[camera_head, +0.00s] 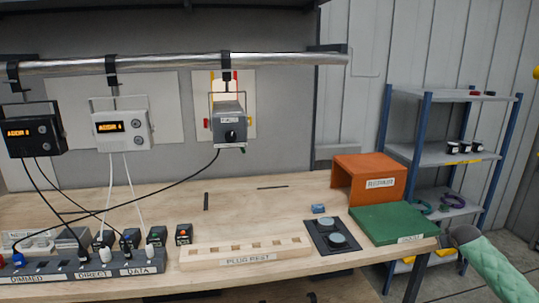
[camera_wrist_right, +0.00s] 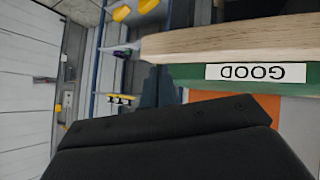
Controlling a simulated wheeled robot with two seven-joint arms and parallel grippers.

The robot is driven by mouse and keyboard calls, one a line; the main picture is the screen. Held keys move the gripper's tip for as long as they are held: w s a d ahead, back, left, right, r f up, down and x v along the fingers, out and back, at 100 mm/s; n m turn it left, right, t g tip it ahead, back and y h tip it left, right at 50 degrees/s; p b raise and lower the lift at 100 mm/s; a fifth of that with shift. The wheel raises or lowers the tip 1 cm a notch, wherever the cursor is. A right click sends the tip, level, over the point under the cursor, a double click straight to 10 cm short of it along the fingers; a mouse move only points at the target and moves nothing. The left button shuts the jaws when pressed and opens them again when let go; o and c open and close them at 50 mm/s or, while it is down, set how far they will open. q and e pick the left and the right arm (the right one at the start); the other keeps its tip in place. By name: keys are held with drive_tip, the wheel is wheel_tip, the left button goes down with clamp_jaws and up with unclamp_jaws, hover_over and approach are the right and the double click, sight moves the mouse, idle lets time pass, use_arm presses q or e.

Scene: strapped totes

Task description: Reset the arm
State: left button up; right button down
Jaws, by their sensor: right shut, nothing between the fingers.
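The black body of my right gripper (camera_wrist_right: 165,140) fills the bottom of the right wrist view. It is shut and holds nothing. A mint-green padded arm part with a grey end shows at the lower right of the head view, beside the bench's right end. I cannot make out fingertips there. My left arm and gripper are not in view.
The wooden bench (camera_head: 262,210) carries a green tray (camera_head: 395,222), an orange box (camera_head: 350,180), a dark plate with discs (camera_head: 332,236), a plug rest (camera_head: 247,250) and a power strip (camera_head: 85,270). Cabled units hang from a rail (camera_head: 180,62). A blue-posted shelf (camera_head: 455,155) stands right.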

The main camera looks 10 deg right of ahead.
drive_tip(key=d+r+n+h, duration=0.4)
drive_tip(key=d, duration=0.1)
drive_tip(key=s+a+f+g+y, duration=0.15)
drive_tip(key=s+a+f, duration=0.45)
drive_tip(key=a+f, duration=0.6)
drive_tip(key=s+a+f+n+g+y, duration=0.15)
drive_tip(key=s+a+f, duration=0.5)
drive_tip(key=f, duration=0.95)
drive_tip(key=s+a+f+m+y, duration=0.15)
drive_tip(key=s+a+f, duration=0.35)
drive_tip(key=a+f, duration=0.75)
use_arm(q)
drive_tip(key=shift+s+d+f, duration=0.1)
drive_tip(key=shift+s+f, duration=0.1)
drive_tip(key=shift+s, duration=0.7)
use_arm(e)
drive_tip(key=s+a+f+g+y, duration=0.1)
drive_tip(key=s+a+f, duration=0.6)
drive_tip(key=s+a, duration=0.4)
drive_tip(key=s+a+f+g+y, duration=0.1)
drive_tip(key=s+a+f+y, duration=0.1)
drive_tip(key=s+a+f, duration=0.5)
drive_tip(key=s+a+f+g+y, duration=0.2)
drive_tip(key=s+a+f, duration=0.5)
drive_tip(key=s+a, duration=0.8)
drive_tip(key=shift+a, duration=1.05)
